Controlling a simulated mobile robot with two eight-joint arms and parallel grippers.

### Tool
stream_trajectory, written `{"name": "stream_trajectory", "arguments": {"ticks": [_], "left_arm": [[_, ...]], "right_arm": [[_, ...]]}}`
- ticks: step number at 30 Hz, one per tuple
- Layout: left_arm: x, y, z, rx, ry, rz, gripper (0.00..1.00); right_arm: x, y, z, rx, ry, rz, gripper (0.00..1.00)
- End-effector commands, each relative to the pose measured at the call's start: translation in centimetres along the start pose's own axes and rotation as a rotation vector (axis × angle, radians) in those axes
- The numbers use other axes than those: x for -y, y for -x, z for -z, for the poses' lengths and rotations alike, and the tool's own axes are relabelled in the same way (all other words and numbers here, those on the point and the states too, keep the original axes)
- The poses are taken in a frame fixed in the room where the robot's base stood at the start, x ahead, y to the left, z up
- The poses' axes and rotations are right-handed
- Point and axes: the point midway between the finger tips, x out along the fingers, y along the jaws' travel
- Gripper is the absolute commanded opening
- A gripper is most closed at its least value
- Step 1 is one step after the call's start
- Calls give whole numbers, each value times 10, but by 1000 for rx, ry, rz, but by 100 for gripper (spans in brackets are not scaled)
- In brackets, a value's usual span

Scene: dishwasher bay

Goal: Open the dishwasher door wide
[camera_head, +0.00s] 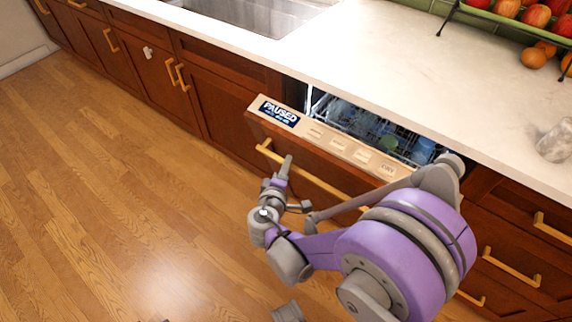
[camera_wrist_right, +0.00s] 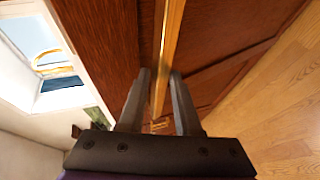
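The dishwasher door (camera_head: 312,158) is a dark wood panel, tilted partly open. Its pale control strip (camera_head: 330,139) has a dark display reading "PAUSED". A long yellow handle (camera_head: 318,182) runs across the door front. My right gripper (camera_head: 286,160) is at the handle, near its left part. In the right wrist view, the handle (camera_wrist_right: 171,40) passes between the two dark fingers of my right gripper (camera_wrist_right: 160,72). The fingers stand apart with gaps, so it looks open around the bar. My left gripper is not in view.
A dish rack (camera_head: 385,128) with dishes shows through the gap above the door. A white counter (camera_head: 400,60) lies above, with a sink (camera_head: 255,12), fruit (camera_head: 535,15) and a glass (camera_head: 556,142). Drawers (camera_head: 515,245) stand to the right. Wood floor (camera_head: 100,190) is clear at left.

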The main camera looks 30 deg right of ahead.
Motion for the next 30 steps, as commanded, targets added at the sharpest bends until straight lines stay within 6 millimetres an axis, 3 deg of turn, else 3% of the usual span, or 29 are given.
{"name": "stream_trajectory", "arguments": {"ticks": [5, 14, 19, 30], "left_arm": [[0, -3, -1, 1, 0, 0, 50], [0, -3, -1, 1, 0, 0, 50], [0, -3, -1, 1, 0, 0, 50], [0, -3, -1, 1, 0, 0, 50]], "right_arm": [[0, -15, 0, 1, -1, 0, 32], [0, -16, 0, -1, -1, 1, 32], [0, -16, 0, -1, -1, 1, 2], [0, -16, 0, -1, -1, 1, 0]]}}
